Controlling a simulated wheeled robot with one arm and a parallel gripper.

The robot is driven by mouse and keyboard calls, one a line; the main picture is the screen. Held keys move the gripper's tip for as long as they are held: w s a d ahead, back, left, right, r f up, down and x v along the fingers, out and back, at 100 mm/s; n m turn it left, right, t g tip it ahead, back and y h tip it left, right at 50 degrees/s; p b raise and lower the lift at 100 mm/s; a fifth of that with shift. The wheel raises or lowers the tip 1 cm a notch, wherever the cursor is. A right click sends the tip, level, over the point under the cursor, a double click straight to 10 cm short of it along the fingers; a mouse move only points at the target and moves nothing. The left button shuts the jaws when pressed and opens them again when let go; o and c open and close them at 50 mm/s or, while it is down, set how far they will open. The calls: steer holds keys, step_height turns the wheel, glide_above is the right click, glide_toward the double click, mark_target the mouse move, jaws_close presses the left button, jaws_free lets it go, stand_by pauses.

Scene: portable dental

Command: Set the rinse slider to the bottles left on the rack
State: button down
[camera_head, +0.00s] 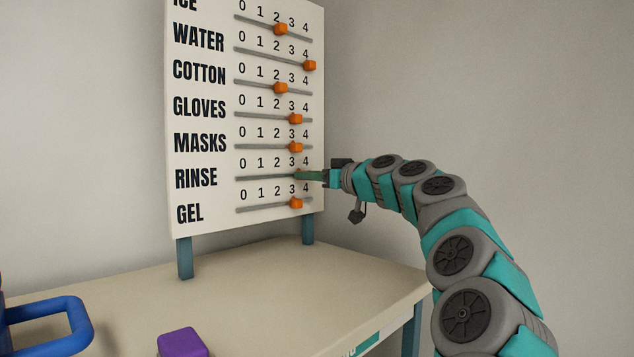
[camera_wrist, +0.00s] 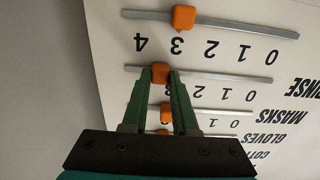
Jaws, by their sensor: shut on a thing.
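The white board (camera_head: 205,92) has labelled rows with 0 to 4 scales. My gripper (camera_head: 300,175) is shut on the orange knob of the RINSE slider (camera_head: 265,177), in the row above GEL. In the wrist view, upside down, my gripper (camera_wrist: 161,73) has its green fingertips on both sides of the rinse knob (camera_wrist: 160,74). The knob appears to be between 3 and 4; the fingers cover those digits there. In the head view the fingers mostly hide it. The GEL knob (camera_head: 296,203) is at 3. No rack or bottles can be recognised in view.
The MASKS knob (camera_head: 295,147) and GLOVES knob (camera_head: 295,118) sit close above, both near 3. The board stands on blue legs on a beige table (camera_head: 250,290). A blue handle-like thing (camera_head: 78,318) and a purple block (camera_head: 182,342) are at the front left.

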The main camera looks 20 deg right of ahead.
steer(key=shift+s+a, duration=0.3)
steer(key=shift+a, duration=0.6)
steer(key=c, duration=0.7)
jaws_free()
steer(key=shift+d, duration=0.1)
steer(key=shift+b+v, duration=0.4)
steer(key=shift+v, duration=3.45)
